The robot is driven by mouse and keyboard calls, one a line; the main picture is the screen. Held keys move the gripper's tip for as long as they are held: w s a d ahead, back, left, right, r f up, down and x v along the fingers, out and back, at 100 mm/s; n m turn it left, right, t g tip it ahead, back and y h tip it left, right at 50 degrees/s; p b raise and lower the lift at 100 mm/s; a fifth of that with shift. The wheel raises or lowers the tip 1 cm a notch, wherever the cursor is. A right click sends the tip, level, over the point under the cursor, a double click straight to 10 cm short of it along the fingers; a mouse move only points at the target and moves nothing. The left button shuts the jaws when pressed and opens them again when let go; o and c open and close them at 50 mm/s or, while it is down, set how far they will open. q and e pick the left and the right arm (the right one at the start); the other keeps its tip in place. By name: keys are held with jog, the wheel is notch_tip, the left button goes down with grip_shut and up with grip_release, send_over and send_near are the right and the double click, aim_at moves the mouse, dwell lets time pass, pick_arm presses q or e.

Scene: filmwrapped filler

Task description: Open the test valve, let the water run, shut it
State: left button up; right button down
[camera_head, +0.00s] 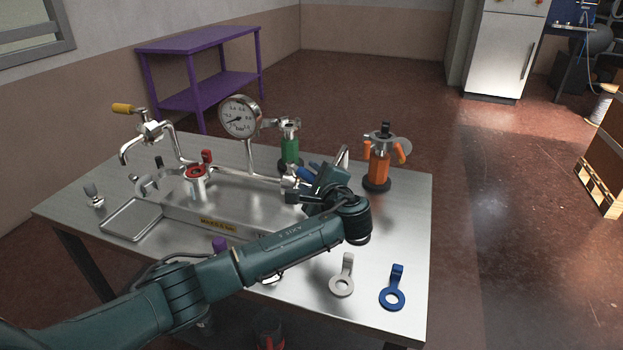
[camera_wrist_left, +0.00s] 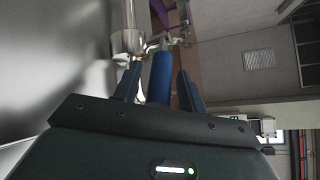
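A valve with a blue lever handle (camera_head: 305,173) sits at the right end of the steel pipe (camera_head: 262,179) on the table. My left gripper (camera_head: 304,184) is at this valve, partly hidden by its own wrist. In the left wrist view the blue handle (camera_wrist_left: 160,76) lies between the two fingers (camera_wrist_left: 160,90), with narrow gaps on both sides, so the gripper looks open around it. I see no water running. My right gripper is out of view.
A pressure gauge (camera_head: 239,117) rises from the pipe. Green (camera_head: 290,148) and orange (camera_head: 378,166) fittings stand behind and right of my wrist. Grey (camera_head: 342,284) and blue (camera_head: 392,299) ring tools lie at the front right. A purple shelf (camera_head: 195,40) stands behind.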

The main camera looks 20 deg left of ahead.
pick_arm(q)
grip_shut()
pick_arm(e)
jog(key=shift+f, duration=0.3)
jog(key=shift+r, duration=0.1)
